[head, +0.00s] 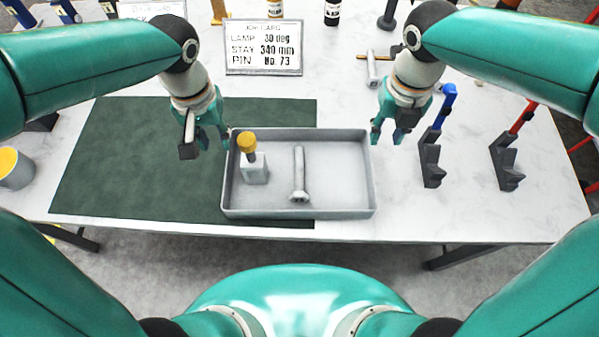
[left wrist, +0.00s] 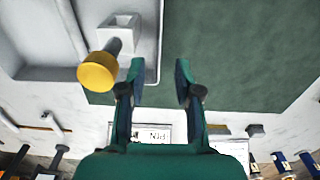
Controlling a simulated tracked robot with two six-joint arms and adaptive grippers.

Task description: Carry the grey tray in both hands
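The grey tray (head: 335,212) lies near the table's front edge, its left part over the dark green mat. In it are a pale block with a yellow-capped pin (head: 248,141) and a pale bolt-like rod (head: 299,175). My left gripper (head: 213,146) is above the mat, just left of the tray's left wall. In the left wrist view its fingers (left wrist: 158,75) are spread and empty, with the tray (left wrist: 152,40) beside them. My right gripper (head: 388,138) is just right of the tray's far right corner, its fingers apart with nothing seen between them.
The green mat (head: 130,160) covers the table's left part. A job card (head: 263,47) stands behind the tray, and a hammer (head: 373,70) lies behind my right gripper. Blue (head: 437,140) and red-handled (head: 512,150) tools stand on the right. A grey cup (head: 14,170) is far left.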

